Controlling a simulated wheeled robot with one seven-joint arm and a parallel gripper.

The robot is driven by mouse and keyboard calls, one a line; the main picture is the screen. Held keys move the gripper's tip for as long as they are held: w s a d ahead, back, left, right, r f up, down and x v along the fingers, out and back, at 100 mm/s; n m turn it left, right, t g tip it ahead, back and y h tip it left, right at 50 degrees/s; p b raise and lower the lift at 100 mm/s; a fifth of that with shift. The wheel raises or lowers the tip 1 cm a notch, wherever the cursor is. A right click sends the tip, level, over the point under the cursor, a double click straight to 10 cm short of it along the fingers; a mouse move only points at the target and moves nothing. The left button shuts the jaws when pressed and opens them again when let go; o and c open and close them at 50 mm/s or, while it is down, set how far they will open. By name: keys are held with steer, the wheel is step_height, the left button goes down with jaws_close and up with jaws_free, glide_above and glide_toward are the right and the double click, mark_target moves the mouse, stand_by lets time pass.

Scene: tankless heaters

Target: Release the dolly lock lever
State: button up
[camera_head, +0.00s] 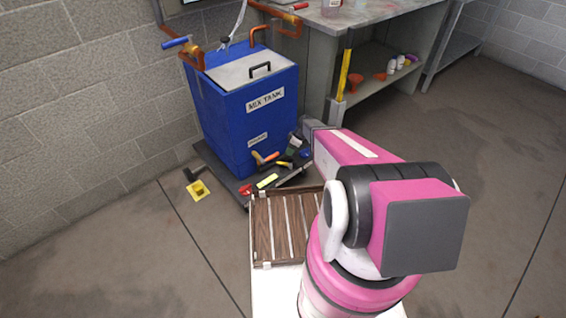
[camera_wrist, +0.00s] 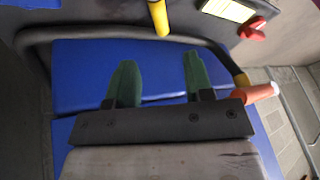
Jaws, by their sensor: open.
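The small red lever (camera_head: 245,189), which looks like the dolly lock lever, sits at the front edge of the dark dolly (camera_head: 226,178), beside a yellow label (camera_head: 267,181). In the wrist view the red lever (camera_wrist: 253,29) is at the upper right, next to the yellow label (camera_wrist: 229,10). My gripper (camera_wrist: 161,78) shows two green fingers apart, with nothing between them, in front of a blue surface. It is apart from the red lever, which lies beyond and right of the fingers. In the head view my arm hides part of the area by the tank.
The blue mix tank (camera_head: 246,120) stands on the dolly against the block wall. An orange-tipped handle (camera_wrist: 262,92) is close to the right finger; a yellow bar (camera_wrist: 158,16) is ahead. A workbench (camera_head: 375,50) stands behind; a yellow floor piece (camera_head: 198,190) lies left.

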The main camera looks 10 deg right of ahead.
mark_target(283, 164)
steer(key=x, duration=0.9)
steer(key=shift+a+f, duration=0.15)
steer(key=shift+f, duration=0.2)
jaws_close()
